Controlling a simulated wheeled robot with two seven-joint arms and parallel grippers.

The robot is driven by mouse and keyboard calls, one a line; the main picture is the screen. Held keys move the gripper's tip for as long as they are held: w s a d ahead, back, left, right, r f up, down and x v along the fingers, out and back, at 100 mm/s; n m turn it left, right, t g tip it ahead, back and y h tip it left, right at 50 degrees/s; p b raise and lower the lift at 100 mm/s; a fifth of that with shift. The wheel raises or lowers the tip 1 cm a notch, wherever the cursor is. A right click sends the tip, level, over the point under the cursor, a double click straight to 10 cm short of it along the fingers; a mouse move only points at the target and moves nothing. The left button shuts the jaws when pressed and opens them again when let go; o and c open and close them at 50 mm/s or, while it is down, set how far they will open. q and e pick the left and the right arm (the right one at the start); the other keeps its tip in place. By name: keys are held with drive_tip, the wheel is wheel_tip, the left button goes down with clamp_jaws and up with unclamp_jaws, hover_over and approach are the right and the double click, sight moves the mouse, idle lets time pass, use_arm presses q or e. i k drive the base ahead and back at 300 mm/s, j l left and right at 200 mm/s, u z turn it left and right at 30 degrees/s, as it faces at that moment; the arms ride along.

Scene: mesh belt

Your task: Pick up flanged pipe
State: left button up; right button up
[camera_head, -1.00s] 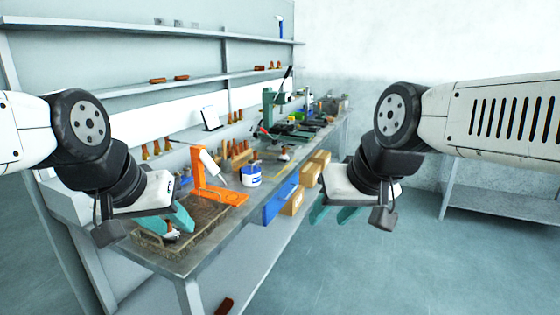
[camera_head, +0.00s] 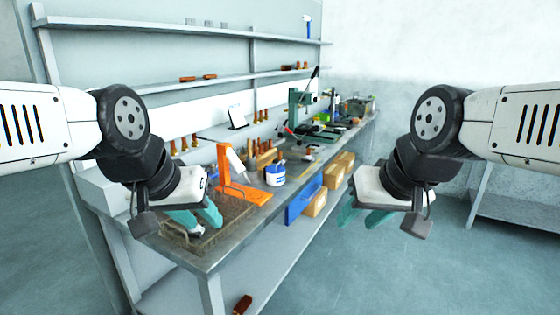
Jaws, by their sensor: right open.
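My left gripper (camera_head: 203,221) hangs over the mesh tray (camera_head: 226,232) at the near end of the workbench, its teal fingers spread apart. A small pale metallic piece (camera_head: 196,231) shows in the tray just below these fingers. It is partly hidden and too small for me to tell if it is the flanged pipe. No other flanged pipe can be made out. My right gripper (camera_head: 361,218) is open and empty, over the floor to the right of the bench.
An orange stand (camera_head: 224,175) and a white-and-blue tub (camera_head: 275,175) stand behind the tray on the bench. A blue bin (camera_head: 303,201) and cardboard boxes (camera_head: 316,203) line the bench's right side. A green press (camera_head: 295,110) stands further back.

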sight(279, 159)
drive_tip(key=i+u, duration=0.1)
drive_tip(key=u, duration=0.25)
drive_tip(key=l+u, duration=0.15)
drive_tip(key=u, duration=0.2)
drive_tip(key=i+l+u, duration=0.1)
drive_tip(key=u, duration=0.25)
drive_tip(key=i+l+u, duration=0.15)
drive_tip(key=l, duration=0.2)
drive_tip(key=i+l+u, duration=0.1)
drive_tip(key=l, duration=0.3)
drive_tip(key=i+l+u, duration=0.15)
drive_tip(key=l, duration=0.2)
drive_tip(key=i+l+u, duration=0.15)
drive_tip(key=l, duration=0.25)
drive_tip(key=l+u, duration=0.15)
drive_tip(key=l, duration=0.25)
drive_tip(key=i+l, duration=0.1)
drive_tip(key=l, duration=0.6)
drive_tip(key=i+l, duration=0.15)
drive_tip(key=l, duration=0.2)
